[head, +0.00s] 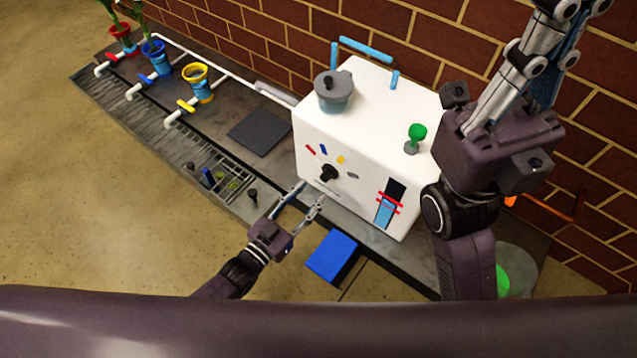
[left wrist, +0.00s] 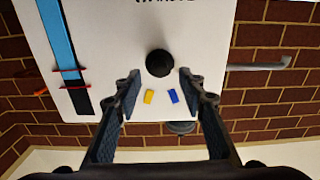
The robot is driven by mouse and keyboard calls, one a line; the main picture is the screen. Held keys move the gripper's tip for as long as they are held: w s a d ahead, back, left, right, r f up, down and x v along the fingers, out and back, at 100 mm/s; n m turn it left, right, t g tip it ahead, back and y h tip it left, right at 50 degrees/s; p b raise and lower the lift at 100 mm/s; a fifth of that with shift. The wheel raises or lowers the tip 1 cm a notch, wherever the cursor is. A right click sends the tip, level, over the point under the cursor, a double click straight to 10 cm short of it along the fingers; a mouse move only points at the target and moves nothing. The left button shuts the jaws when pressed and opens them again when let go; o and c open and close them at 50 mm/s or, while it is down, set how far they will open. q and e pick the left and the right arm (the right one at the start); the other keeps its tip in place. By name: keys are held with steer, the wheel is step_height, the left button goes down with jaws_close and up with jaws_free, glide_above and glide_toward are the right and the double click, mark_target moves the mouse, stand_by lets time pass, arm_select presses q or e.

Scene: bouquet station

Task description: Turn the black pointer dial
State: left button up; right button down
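The black pointer dial (head: 328,173) is on the front face of the white box (head: 385,110), below a row of coloured marks: red, blue, yellow and grey. Which mark its pointer faces is not clear. My left gripper (head: 312,193) is open and empty, with its fingers toward the dial, just short of it. In the left wrist view, the dial (left wrist: 160,63) shows between and beyond the open fingertips (left wrist: 159,74), with no contact visible. My right gripper (head: 535,60) is raised at the upper right; its fingertips run out of the frame.
A grey pot (head: 333,91) and a green knob (head: 417,133) are on top of the box. A blue slider (head: 386,210) is on its front. A blue block (head: 332,255) lies in front. Yellow, blue and red vases stand along a pipe at the left. A brick wall is behind.

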arm_select(q)
steer(key=v, duration=0.6)
steer(key=shift+s+a, duration=0.2)
